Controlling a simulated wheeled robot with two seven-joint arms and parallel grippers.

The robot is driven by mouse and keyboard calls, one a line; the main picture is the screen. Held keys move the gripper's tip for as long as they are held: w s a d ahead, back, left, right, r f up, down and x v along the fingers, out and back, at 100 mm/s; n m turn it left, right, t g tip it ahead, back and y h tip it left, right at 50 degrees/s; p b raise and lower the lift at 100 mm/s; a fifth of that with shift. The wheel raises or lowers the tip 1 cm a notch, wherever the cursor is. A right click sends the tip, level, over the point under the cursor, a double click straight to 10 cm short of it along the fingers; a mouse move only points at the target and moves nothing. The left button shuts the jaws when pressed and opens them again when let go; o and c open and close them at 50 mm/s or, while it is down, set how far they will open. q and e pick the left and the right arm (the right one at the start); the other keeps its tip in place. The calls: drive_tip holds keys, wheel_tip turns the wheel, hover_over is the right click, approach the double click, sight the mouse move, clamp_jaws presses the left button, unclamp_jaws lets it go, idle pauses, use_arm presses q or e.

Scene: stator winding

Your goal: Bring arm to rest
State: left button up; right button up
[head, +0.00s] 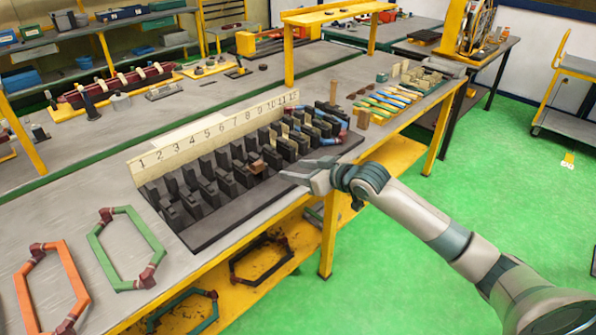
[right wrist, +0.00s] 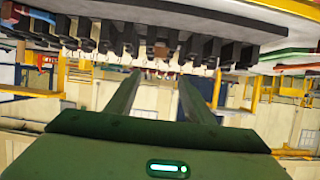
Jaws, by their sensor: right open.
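My right gripper (head: 302,172) reaches in from the right over the front edge of the numbered black rack (head: 225,232). Its two fingers also show in the right wrist view (right wrist: 161,80), apart and with nothing between them. The rack's black blocks (right wrist: 190,45) appear upside down beyond the fingers there, apart from them. My right arm stretches from the lower right over the green floor. A small brown piece (head: 258,166) sits among the rack's blocks, left of the gripper. My left gripper is not in view.
A green hexagonal frame (head: 147,240) and an orange one (head: 75,278) lie on the bench at left. Several coloured tools (head: 385,102) lie right of the rack. A yellow lower shelf (head: 262,295) holds more frames.

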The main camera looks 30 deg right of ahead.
drive_tip(key=s+d+f+m+g+h+b, duration=0.1)
drive_tip(key=s+d+f, duration=0.1)
drive_tip(key=f, duration=1.1)
drive_tip(key=s+d+f+m+g+h, duration=0.1)
drive_tip(key=d+f+h, duration=0.15)
drive_tip(key=f, duration=0.95)
drive_tip(key=s+f+m+g+h+b, duration=0.1)
drive_tip(key=s+f+g, duration=0.1)
drive_tip(key=s+f, duration=1.1)
drive_tip(key=s+f+g, duration=0.2)
drive_tip(key=s+f, duration=0.7)
drive_tip(key=f, duration=0.8)
drive_tip(key=s+a+f+g, duration=0.2)
drive_tip(key=s+f, duration=0.4)
drive_tip(key=s, duration=0.7)
drive_tip(key=s+a+f+n+g+b, duration=0.1)
drive_tip(key=s+a+f, duration=0.4)
drive_tip(key=s, duration=0.8)
drive_tip(key=s+a+f+g, duration=0.2)
drive_tip(key=s+a+f, duration=0.2)
drive_tip(key=s, duration=1)
wheel_tip(320, 180, down, 3)
drive_tip(key=shift+r+g+b, duration=0.2)
drive_tip(key=shift+g+b, duration=0.15)
drive_tip(key=shift+g, duration=0.05)
